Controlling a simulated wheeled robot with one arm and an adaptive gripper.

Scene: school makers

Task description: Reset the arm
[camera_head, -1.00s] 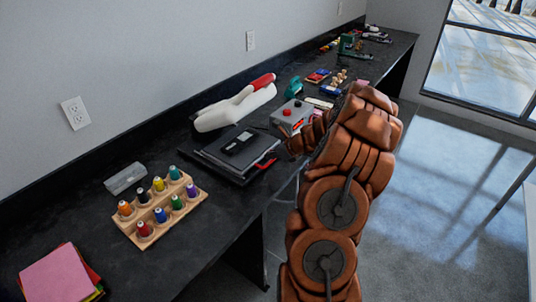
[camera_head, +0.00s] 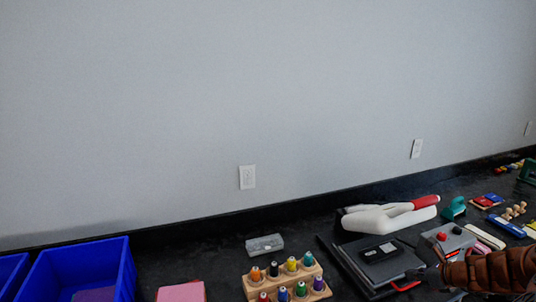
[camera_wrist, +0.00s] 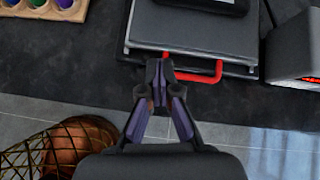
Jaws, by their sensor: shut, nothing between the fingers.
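My gripper (camera_wrist: 158,75) shows in the wrist view with its dark fingers together and nothing between them. Its tips are over the front edge of a black-and-grey flat case (camera_wrist: 192,30), beside the case's red handle (camera_wrist: 205,77); I cannot tell whether they touch. In the head view my copper arm enters at the bottom right, and the gripper (camera_head: 432,277) is at the counter's front side, right of the case (camera_head: 362,272).
On the black counter stand a rack of thread spools (camera_head: 290,284), a grey control box with a red button (camera_head: 447,238), a white tool with a red end (camera_head: 390,215) and blue bins (camera_head: 75,265). Floor shows below the counter edge in the wrist view.

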